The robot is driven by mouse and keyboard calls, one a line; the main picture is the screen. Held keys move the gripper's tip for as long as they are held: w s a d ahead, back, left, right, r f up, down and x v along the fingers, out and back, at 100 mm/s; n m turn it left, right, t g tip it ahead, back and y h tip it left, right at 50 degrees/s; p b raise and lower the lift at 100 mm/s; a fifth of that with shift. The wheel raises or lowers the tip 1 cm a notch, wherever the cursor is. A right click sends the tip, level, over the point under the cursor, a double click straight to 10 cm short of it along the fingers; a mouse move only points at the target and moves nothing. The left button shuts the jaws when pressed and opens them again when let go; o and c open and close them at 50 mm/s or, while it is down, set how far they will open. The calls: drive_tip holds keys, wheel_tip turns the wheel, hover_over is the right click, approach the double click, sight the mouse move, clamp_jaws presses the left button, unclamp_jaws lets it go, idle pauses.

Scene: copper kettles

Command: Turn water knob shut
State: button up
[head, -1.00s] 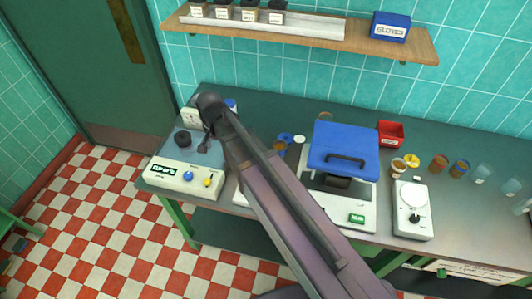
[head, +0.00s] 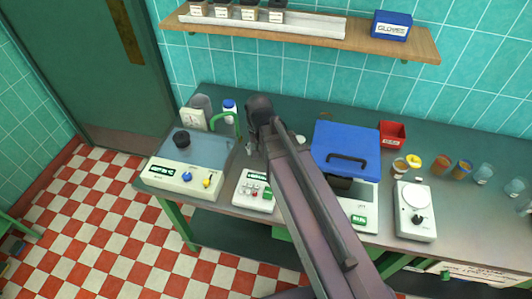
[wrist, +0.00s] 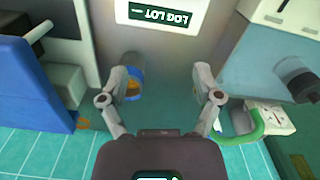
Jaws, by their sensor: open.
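The left bench unit (head: 165,183) is white with a green display and a grey-blue top. Its front has a blue knob (head: 187,176) and a yellow knob (head: 208,182); no readable label shows which is for water. My gripper (head: 250,143) is to the right of this unit, above the back of a small middle device (head: 252,192). In the wrist view my gripper (wrist: 163,85) has its fingers spread, with nothing held. A blue-rimmed jar (wrist: 133,84) shows close to the left finger; I cannot tell whether they touch. Neither knob is clear in the wrist view.
A blue-lidded unit (head: 343,148) stands right of my arm. A white device with a black knob (head: 418,218) is farther right, with jars and a red bin (head: 392,134) behind. A green tube (head: 222,118) arches behind the left unit. A shelf (head: 340,36) hangs above.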

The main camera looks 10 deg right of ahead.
drive_tip(key=shift+s+d+f, duration=0.1)
drive_tip(key=shift+s+d, duration=0.1)
drive_tip(key=shift+d, duration=0.3)
drive_tip(key=shift+s+d+f, duration=0.1)
drive_tip(key=shift+s+d, duration=0.05)
drive_tip(key=shift+d, duration=0.35)
drive_tip(key=shift+d, duration=0.1)
drive_tip(key=s+d+f+n+b, duration=0.1)
drive_tip(key=s+d+n, duration=0.1)
drive_tip(key=d, duration=0.5)
drive_tip(key=shift+s+d, duration=0.4)
drive_tip(key=shift+s, duration=0.45)
